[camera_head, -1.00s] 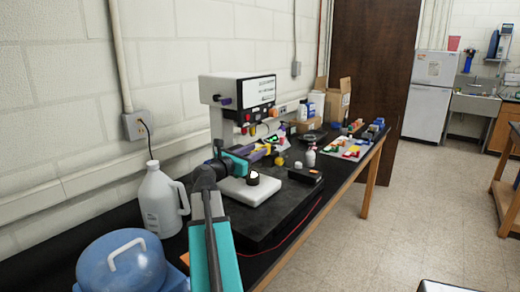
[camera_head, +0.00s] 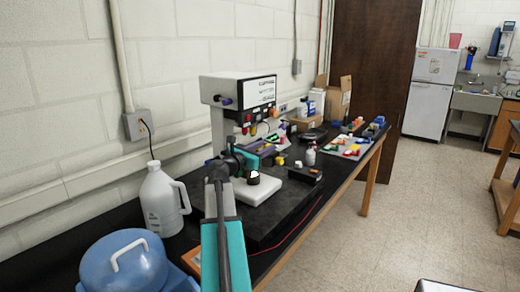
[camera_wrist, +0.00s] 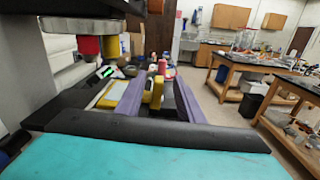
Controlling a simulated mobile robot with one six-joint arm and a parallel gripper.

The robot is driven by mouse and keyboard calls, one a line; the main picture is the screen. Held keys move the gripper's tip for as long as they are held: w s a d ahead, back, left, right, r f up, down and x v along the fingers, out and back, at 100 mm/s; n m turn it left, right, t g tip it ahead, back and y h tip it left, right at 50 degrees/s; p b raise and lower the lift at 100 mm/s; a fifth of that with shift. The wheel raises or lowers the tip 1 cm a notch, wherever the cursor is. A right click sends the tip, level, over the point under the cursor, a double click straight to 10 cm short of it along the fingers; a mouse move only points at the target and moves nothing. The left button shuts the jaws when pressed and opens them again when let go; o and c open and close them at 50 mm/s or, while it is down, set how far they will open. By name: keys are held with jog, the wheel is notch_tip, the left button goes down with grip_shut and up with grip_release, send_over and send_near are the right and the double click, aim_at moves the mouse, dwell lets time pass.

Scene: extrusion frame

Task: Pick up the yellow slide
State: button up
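In the wrist view, a yellow piece (camera_wrist: 156,92), which looks like the yellow slide, stands between the two purple fingers of my gripper (camera_wrist: 160,82). The fingers are spread, with visible space around the piece; I cannot tell how far ahead of the fingertips it is. In the head view, my gripper (camera_head: 278,146) is small and partly hidden by my wrist, over the black bench beside the white instrument. A small yellow item (camera_head: 280,160) shows just below it; I cannot tell whether it is the same piece.
The white instrument (camera_head: 237,91) overhangs at the left, and its red and yellow knobs (camera_wrist: 114,46) are close in the wrist view. A white bottle (camera_head: 311,155) and a black box (camera_head: 305,175) stand to the right. A white jug (camera_head: 160,200) is nearer.

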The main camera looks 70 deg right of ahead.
jog(key=shift+p+x, duration=0.5)
jog(key=shift+x, duration=1.35)
jog(key=shift+f, duration=0.1)
grip_shut()
